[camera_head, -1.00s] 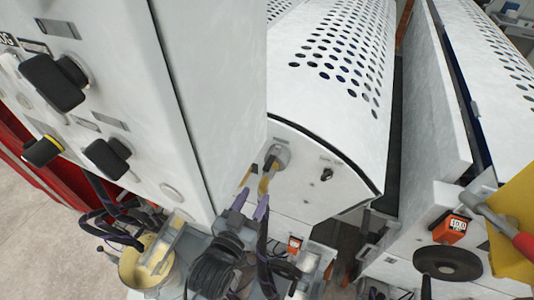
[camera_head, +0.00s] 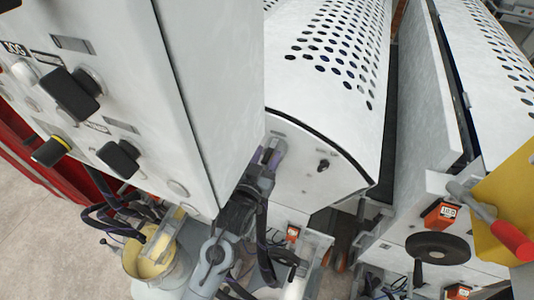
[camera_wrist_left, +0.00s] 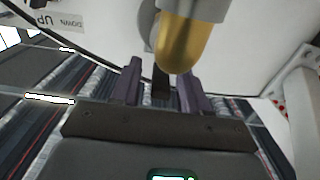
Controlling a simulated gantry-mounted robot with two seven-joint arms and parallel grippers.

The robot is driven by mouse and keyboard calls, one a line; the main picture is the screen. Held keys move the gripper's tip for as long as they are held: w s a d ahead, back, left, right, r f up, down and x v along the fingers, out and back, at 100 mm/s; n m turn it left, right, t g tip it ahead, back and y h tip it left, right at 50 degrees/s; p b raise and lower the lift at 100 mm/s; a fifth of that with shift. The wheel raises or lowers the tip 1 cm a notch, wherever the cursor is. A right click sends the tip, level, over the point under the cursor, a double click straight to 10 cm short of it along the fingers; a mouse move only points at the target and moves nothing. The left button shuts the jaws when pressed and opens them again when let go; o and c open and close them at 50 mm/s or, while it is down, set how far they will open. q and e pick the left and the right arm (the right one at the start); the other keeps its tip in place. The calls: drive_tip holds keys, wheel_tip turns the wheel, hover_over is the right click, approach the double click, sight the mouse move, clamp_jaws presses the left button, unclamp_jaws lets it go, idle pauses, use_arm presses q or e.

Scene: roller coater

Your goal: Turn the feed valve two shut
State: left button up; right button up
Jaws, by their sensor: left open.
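A valve with a rounded yellow lever (camera_wrist_left: 182,42) on a grey metal hub (camera_wrist_left: 200,9) sits on a white panel in the left wrist view. I cannot read a label naming it feed valve two. My left gripper (camera_head: 268,156) is at the white end panel (camera_head: 298,182) below the perforated cover and largely hides the valve in the head view. In the left wrist view my left gripper (camera_wrist_left: 160,88) has its two purple fingers apart. The lever's tip shows near the gap, closer to the right finger; contact is not clear. My right gripper is not in view.
A white cabinet (camera_head: 215,90) with black knobs (camera_head: 72,94) stands close on the left. A yellow bucket (camera_head: 150,258) is below it. At right are a black handwheel (camera_head: 438,248), an orange box (camera_head: 440,213) and a red-handled tool (camera_head: 510,240).

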use_arm(q)
drive_tip(key=shift+w, duration=0.15)
clamp_jaws()
idle(0.4)
